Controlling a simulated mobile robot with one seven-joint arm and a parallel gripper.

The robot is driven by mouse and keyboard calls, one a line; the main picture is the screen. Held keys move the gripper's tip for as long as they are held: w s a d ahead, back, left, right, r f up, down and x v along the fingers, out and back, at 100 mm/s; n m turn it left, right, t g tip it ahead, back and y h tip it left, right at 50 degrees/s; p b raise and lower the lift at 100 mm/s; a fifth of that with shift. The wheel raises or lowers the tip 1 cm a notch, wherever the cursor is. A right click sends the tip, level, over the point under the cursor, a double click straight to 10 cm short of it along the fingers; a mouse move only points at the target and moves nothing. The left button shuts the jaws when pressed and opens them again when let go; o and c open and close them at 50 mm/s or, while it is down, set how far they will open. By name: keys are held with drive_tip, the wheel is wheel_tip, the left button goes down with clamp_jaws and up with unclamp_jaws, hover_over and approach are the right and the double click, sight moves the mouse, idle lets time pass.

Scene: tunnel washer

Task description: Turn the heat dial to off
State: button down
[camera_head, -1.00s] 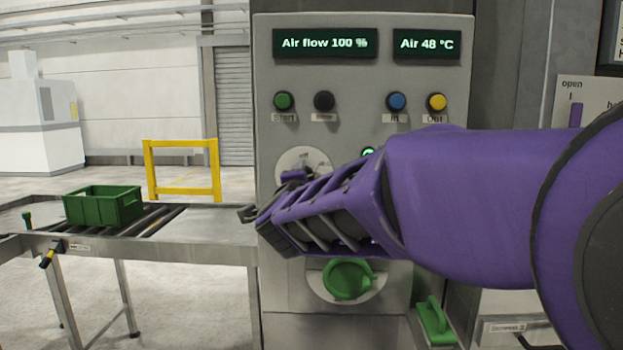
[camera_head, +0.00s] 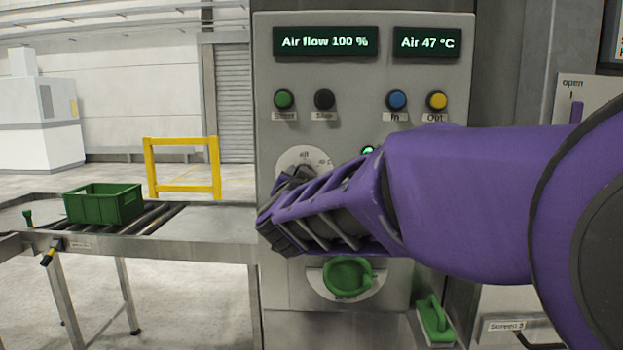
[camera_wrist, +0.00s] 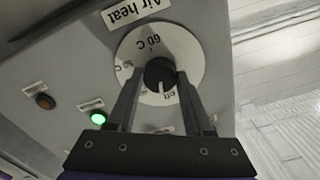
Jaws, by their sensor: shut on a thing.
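The heat dial (camera_wrist: 134,43) is a white disc with a dark round knob (camera_wrist: 160,74), under the "Air heat" label, upside down in the wrist view. The two dark fingers of my gripper (camera_wrist: 158,82) are shut on the knob, one on each side. The knob's white pointer line points at or close to the "off" mark, which lies between the fingers. In the head view the dial (camera_head: 297,155) shows only its upper part, with "off" at its top. My purple gripper hides the knob and the rest of it.
The control panel (camera_head: 360,75) has displays reading air flow 100 % and air 47 °C, and several buttons. A green knob (camera_head: 347,277) sits below my gripper. A green crate (camera_head: 104,204) stands on the roller conveyor at left.

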drive_tip(key=shift+r+n, duration=0.1)
drive_tip(key=shift+n, duration=1.4)
drive_tip(key=shift+c, duration=1.5)
unclamp_jaws()
drive_tip(key=shift+s, duration=0.1)
